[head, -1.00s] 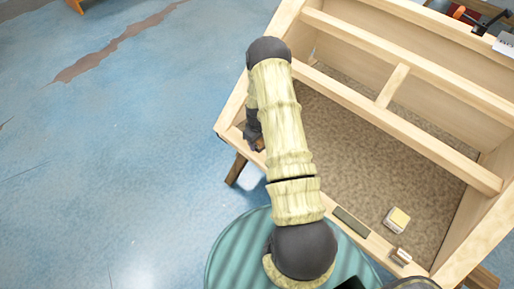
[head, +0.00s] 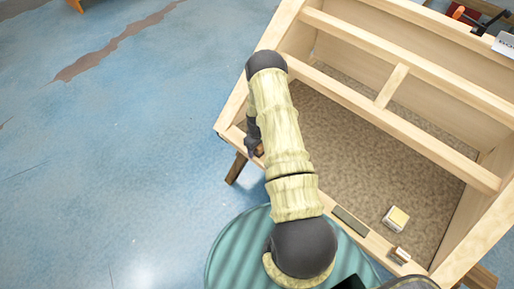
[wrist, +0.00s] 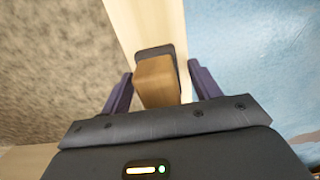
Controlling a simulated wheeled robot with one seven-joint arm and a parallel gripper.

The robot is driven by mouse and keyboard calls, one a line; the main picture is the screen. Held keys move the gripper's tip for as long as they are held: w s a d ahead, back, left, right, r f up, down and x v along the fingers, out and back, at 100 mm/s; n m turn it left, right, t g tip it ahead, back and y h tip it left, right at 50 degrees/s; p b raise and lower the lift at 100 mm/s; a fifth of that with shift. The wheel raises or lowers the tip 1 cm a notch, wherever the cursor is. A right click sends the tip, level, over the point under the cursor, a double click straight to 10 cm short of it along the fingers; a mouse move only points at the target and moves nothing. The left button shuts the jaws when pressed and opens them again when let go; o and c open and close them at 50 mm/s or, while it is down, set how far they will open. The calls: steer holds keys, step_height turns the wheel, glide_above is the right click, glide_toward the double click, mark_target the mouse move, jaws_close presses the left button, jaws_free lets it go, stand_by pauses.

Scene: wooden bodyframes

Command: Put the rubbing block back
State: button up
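A brown wooden block with a dark flat base, which looks like the rubbing block (wrist: 157,80), is on the pale frame rail in the wrist view. My gripper (wrist: 160,82) is above the rail, with one purple finger on each side of the block. Narrow gaps show between the fingers and the block, so the gripper looks open around it. In the head view my gripper (head: 254,146) is at the left end of the wooden frame's front rail (head: 376,243). The block is mostly hidden there.
A dark green strip (head: 350,221) and a small brown-and-white piece (head: 400,255) lie on the front rail. A yellow-and-white block (head: 397,218) rests on the frame's speckled floor. A teal ribbed round surface (head: 235,250) is below my arm. Blue floor (head: 110,150) is clear on the left.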

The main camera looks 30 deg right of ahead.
step_height(320, 180, up, 12)
steer(key=shift+f+b, duration=0.2)
steer(key=shift+b, duration=0.65)
steer(key=shift+r, duration=0.35)
steer(key=shift+a+r, duration=0.15)
steer(key=shift+r, duration=0.1)
steer(key=s+a+r+m+t, duration=0.1)
steer(key=s+a+r+m, duration=0.1)
steer(key=s+a+r, duration=0.5)
steer(key=s+a+r+m+t, duration=0.1)
steer(key=s+a+r, duration=0.7)
steer(key=r, duration=0.8)
steer(key=s+m, duration=0.1)
steer(key=s, duration=0.2)
steer(key=shift+s+t, duration=0.3)
steer(key=shift+s, duration=0.1)
